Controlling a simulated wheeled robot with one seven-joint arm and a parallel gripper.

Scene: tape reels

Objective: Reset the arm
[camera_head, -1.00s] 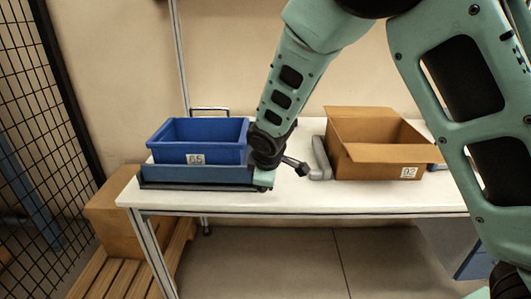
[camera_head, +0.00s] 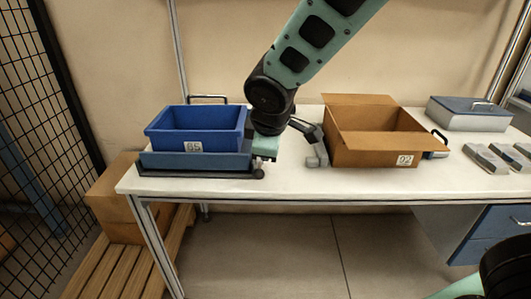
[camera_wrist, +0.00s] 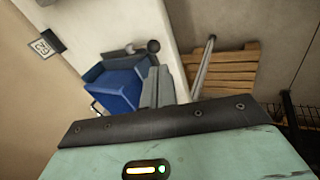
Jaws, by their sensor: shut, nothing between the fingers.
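My gripper (camera_head: 259,171) hangs beside the right end of the blue bin (camera_head: 196,129), close over the table; I cannot tell whether it touches anything. In the wrist view its two grey fingers (camera_wrist: 158,84) are together with nothing between them. The blue bin, labelled 65, stands upright by a blue-grey tray wall (camera_head: 194,161) and also shows in the wrist view (camera_wrist: 117,88). My arm rises from the gripper to the upper right. No tape reels can be made out; the bin's inside shows only in part.
The white table (camera_head: 290,182) carries a cardboard box (camera_head: 375,153) labelled 92, with a grey tool (camera_head: 314,146) left of it. A grey-blue case (camera_head: 468,115) and several grey blocks (camera_head: 484,158) lie at the right. A mesh fence (camera_head: 45,120) stands left.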

